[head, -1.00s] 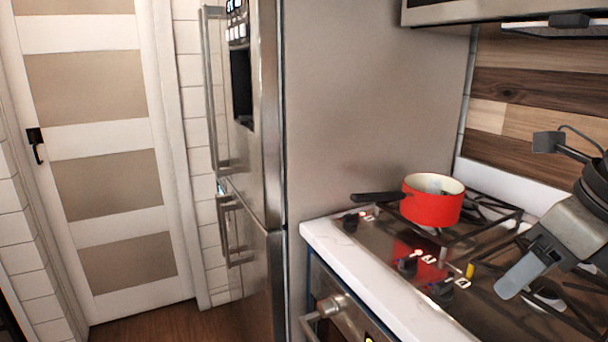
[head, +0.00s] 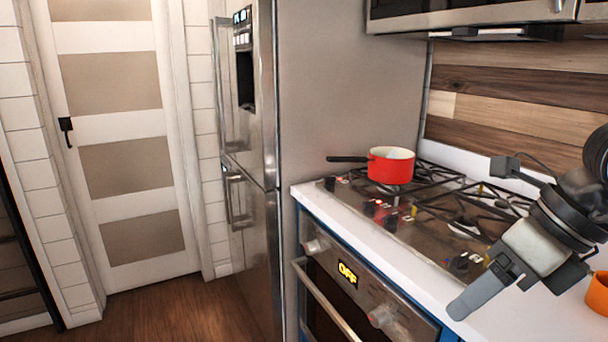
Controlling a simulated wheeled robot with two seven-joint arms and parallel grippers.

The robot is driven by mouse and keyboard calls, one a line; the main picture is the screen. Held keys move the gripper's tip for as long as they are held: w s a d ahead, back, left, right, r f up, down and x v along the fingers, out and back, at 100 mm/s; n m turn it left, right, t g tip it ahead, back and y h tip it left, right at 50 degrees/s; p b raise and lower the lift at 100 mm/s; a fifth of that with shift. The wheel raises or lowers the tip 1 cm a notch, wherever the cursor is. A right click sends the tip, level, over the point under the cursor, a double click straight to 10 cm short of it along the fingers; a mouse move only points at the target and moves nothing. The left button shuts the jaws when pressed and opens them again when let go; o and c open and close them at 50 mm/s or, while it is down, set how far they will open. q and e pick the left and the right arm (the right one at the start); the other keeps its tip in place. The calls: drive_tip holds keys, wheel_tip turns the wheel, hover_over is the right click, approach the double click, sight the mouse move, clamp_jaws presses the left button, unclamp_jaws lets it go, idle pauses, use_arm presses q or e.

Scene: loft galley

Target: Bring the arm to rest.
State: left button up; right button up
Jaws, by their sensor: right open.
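My right gripper (head: 476,292) comes in from the right side of the head view. It is open and empty, held above the counter in front of the stove, with its fingers pointing down and to the left. My left gripper is not in the picture. A red saucepan (head: 390,167) with a black handle stands upright on the back left of the stove (head: 395,230), well apart from my gripper.
An orange object (head: 598,294) is partly cut off at the right edge, close to my right wrist. A steel fridge (head: 250,140) stands left of the stove. Wooden floor (head: 170,315) lies clear before the white door (head: 125,150).

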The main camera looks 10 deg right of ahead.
drive_tip(key=s+a+m+g+y, duration=0.2)
drive_tip(key=a+m+g+y, duration=0.1)
drive_tip(key=a+y, duration=1.15)
drive_tip(key=w+d+f+m+t+h, duration=0.2)
drive_tip(key=w+f+m+t+h, duration=0.3)
drive_tip(key=m+t, duration=0.6)
drive_tip(key=w+d+f+m+t+h, duration=0.35)
drive_tip(key=f+m+t, duration=0.4)
drive_tip(key=m, duration=0.75)
drive_tip(key=s+f+m+g+h, duration=0.3)
drive_tip(key=s+f+m+g, duration=0.1)
drive_tip(key=f, duration=0.7)
drive_tip(key=s+f+m+g+h, duration=0.4)
drive_tip(key=s+f+m, duration=0.2)
drive_tip(key=s+f, duration=0.3)
wheel_tip(320, 180, down, 3)
drive_tip(key=shift+r, duration=0.1)
